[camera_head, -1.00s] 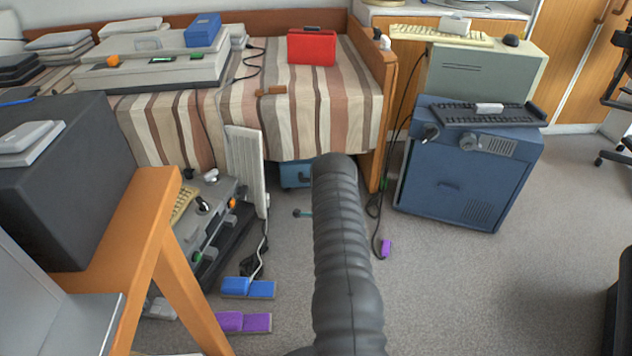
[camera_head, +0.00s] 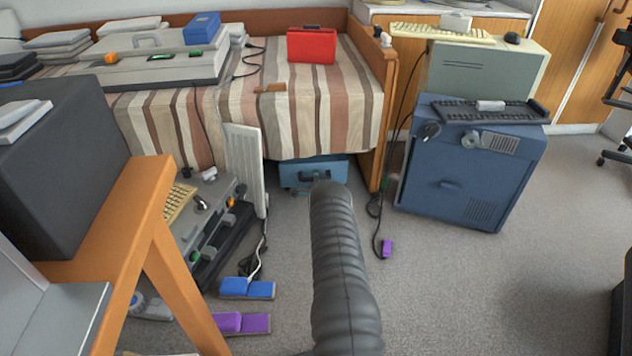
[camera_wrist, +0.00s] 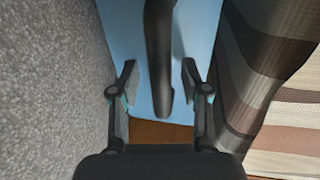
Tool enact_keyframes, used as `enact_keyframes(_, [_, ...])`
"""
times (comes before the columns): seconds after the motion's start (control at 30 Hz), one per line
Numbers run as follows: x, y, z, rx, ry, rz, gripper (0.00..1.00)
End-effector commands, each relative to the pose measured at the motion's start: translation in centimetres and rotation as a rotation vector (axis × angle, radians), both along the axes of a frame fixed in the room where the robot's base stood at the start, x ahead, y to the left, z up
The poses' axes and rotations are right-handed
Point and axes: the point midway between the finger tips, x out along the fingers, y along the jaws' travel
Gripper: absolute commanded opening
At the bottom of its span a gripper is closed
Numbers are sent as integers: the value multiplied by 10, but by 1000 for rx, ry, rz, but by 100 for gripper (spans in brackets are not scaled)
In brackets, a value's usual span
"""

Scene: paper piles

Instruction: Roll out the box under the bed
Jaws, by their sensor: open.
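The blue box (camera_head: 334,166) is under the bed (camera_head: 300,112), with its front showing below the striped cover. A dark handle (camera_head: 316,175) is on its front. In the wrist view, the light blue box face (camera_wrist: 203,25) fills the middle. The dark handle (camera_wrist: 160,50) runs down it, its lower end between the fingers. My gripper (camera_wrist: 159,77) is open, with one finger on each side of the handle and visible gaps. In the head view, my arm hides most of the gripper.
A white radiator (camera_head: 244,168) stands left of the box. The wooden bed end (camera_head: 381,130), a hanging cable (camera_head: 375,210) and a blue cabinet (camera_head: 465,165) are to the right. Blue (camera_head: 247,288) and purple (camera_head: 243,323) items lie on the floor. Carpet right of my arm is mostly clear.

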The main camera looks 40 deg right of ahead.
Motion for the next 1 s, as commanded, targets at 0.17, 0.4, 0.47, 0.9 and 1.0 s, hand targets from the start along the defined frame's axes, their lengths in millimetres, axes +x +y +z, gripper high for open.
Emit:
enact_keyframes(0.17, [4, -2, -2, 1, 1, 0, 46])
enact_keyframes(0.4, [4, -3, -1, 1, 1, 0, 46])
enact_keyframes(0.47, [4, -3, -1, 0, 0, 0, 34])
enact_keyframes(0.9, [3, -2, -1, 0, 1, -1, 0])
enact_keyframes(1.0, [-2, -2, 1, 1, 1, -4, 0])
